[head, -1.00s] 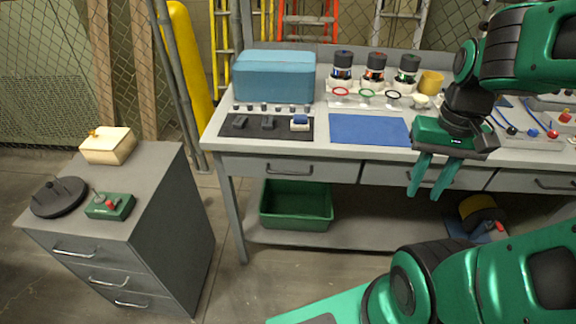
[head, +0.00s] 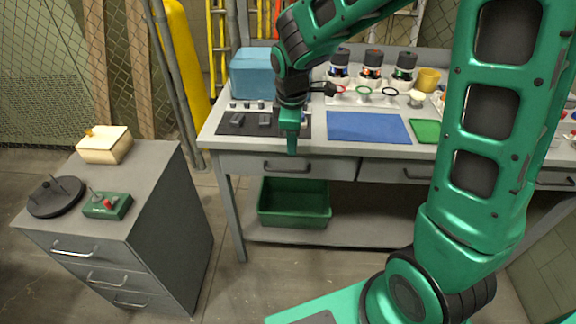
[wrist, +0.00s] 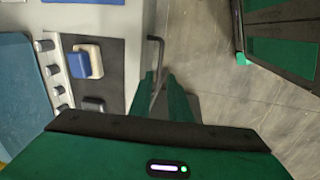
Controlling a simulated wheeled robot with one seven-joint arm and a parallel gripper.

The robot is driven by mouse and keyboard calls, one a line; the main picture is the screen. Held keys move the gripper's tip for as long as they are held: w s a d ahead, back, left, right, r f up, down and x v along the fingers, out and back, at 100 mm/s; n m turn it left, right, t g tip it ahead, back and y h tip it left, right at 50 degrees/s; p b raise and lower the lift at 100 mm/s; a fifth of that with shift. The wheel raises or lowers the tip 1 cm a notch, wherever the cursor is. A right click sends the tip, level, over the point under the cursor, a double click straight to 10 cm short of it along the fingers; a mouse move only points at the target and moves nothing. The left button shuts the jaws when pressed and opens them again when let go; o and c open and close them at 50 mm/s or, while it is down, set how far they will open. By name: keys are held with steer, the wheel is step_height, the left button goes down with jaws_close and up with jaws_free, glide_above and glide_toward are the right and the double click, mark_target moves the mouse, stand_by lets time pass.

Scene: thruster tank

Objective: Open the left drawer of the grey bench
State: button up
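The grey bench (head: 226,140) has a left drawer (head: 335,170) under its top, and the drawer front sits flush with the frame. Its dark bar handle (head: 287,169) is at the middle of the front and also shows in the wrist view (wrist: 157,72). My gripper (head: 292,150) points down at the bench's front edge, just above the handle in the head view. In the wrist view its two green fingers are apart, one on each side of the line of the handle bar. I cannot tell whether the fingertips reach as low as the bar.
A black mat (head: 235,124) with small parts, a blue mat (head: 368,127) and a blue box (head: 250,73) lie on the bench top. A green bin (head: 294,217) stands on the lower shelf. A grey cabinet (head: 160,240) stands at left, with open floor between.

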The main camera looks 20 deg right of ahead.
mark_target(289, 172)
steer(key=shift+n, duration=0.3)
steer(key=f, duration=0.3)
steer(key=w+f, duration=0.1)
steer(key=f, duration=0.3)
steer(key=w+f, duration=0.1)
steer(key=f, duration=0.3)
steer(key=shift+w, duration=0.2)
jaws_close()
